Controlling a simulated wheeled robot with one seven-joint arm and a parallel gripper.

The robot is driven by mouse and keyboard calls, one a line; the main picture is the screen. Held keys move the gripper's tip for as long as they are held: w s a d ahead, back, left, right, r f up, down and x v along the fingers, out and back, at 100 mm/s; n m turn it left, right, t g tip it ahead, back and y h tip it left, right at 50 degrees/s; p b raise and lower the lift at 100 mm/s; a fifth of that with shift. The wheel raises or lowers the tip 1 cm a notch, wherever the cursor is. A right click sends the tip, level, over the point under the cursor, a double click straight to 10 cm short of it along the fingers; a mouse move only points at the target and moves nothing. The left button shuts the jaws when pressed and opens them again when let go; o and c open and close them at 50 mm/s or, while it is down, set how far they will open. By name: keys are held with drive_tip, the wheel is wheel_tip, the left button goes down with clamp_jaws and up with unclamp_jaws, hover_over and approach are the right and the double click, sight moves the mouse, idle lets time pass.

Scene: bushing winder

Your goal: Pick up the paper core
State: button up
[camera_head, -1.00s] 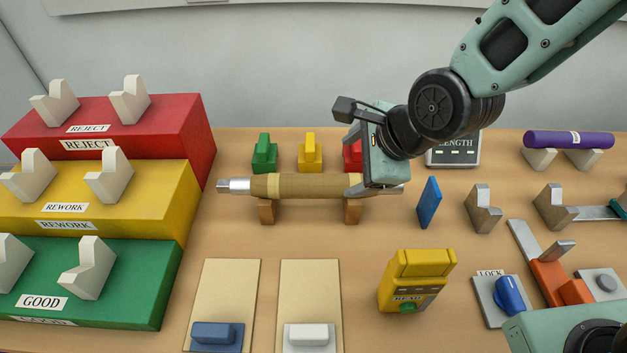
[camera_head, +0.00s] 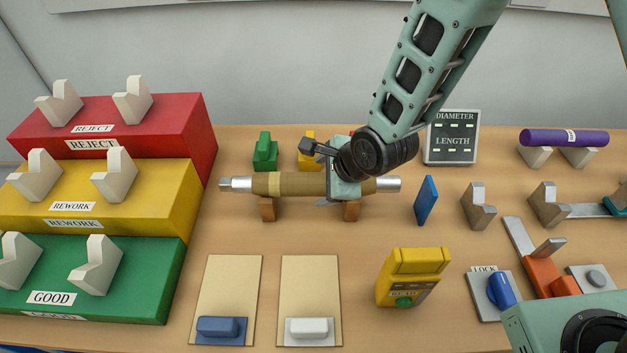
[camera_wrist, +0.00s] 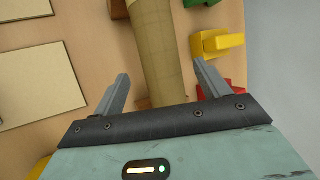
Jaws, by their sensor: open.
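The paper core is a tan tube (camera_head: 296,185) lying level on two brown supports (camera_head: 268,209) in the head view, with metal shaft ends showing at both sides. My gripper (camera_head: 338,196) is above and around the right half of the core. In the wrist view the core (camera_wrist: 157,50) runs between my two open fingers (camera_wrist: 160,93), with a gap on each side. The part of the core under the gripper body is hidden.
Green (camera_head: 265,153) and yellow (camera_head: 308,153) blocks stand behind the core; a red one is mostly hidden by my gripper. Stepped red, yellow and green stands (camera_head: 150,284) are at left. A blue plate (camera_head: 426,201) and yellow device (camera_head: 412,276) stand right. Two tan boards (camera_head: 228,283) lie in front.

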sight(318, 180)
drive_tip(key=shift+p+x, duration=0.55)
drive_tip(key=shift+x, duration=1.3)
drive_tip(key=shift+a, duration=0.1)
drive_tip(key=shift+w+r, duration=0.1)
drive_tip(key=shift+r, duration=0.05)
clamp_jaws()
drive_tip(key=shift+r, duration=0.1)
